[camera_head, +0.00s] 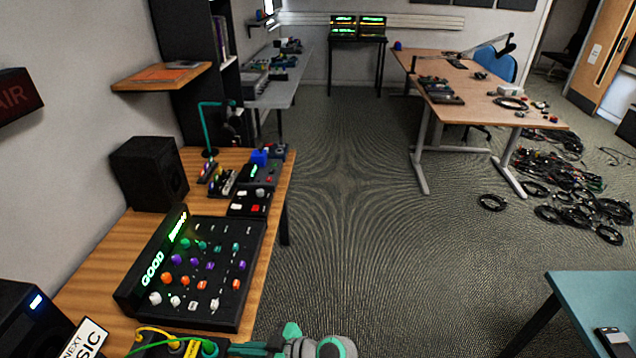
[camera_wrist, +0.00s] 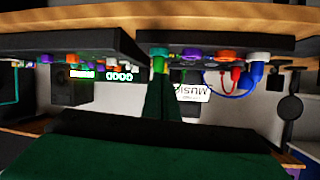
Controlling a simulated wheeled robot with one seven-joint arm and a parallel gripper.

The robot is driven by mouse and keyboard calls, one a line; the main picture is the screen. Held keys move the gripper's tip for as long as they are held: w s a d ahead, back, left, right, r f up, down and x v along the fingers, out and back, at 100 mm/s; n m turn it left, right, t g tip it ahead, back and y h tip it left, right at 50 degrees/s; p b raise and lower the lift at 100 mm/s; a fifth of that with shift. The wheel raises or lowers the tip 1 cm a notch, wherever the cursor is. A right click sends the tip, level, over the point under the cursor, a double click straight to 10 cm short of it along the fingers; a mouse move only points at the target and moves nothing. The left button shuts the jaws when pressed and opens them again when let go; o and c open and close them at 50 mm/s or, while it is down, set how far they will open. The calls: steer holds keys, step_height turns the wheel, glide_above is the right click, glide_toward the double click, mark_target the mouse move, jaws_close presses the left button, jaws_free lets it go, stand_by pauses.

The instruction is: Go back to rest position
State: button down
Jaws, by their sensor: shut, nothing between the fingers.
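My gripper (camera_wrist: 163,90) shows in the wrist view as dark green fingers, closed together and empty. The wrist view is upside down. The fingertips are close to a green plug (camera_wrist: 160,54) at a dark box (camera_wrist: 210,40); I cannot tell whether they touch it. In the head view my arm (camera_head: 305,347) enters at the bottom edge, with its teal gripper end beside a dark box that has yellow (camera_head: 155,332) and green (camera_head: 209,347) cables. The fingertips are not clear there.
A mixer (camera_head: 200,272) with coloured knobs and a lit GOOD display stands on the wooden desk (camera_head: 92,268). A speaker (camera_head: 150,172) and a sign (camera_head: 84,341) are nearby. Open carpet lies right of the desk. Cables (camera_head: 570,190) lie on the floor further right.

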steer(key=s+d+f+m+t+h, duration=0.8)
steer(key=s+d+f+m+h, duration=0.1)
steer(key=s+d+f+m, duration=0.35)
steer(key=s+d+r+m+t+h, duration=0.1)
steer(key=s+d+r+t+h, duration=0.1)
steer(key=s+r, duration=0.5)
steer(key=s+d+r+m+t+h, duration=0.1)
steer(key=s+d+r, duration=0.3)
steer(key=s+r, duration=0.4)
steer(key=shift+r+t+h, duration=0.4)
steer(key=shift+t+h, duration=0.3)
steer(key=shift+t, duration=0.1)
steer(key=shift+s+d, duration=0.1)
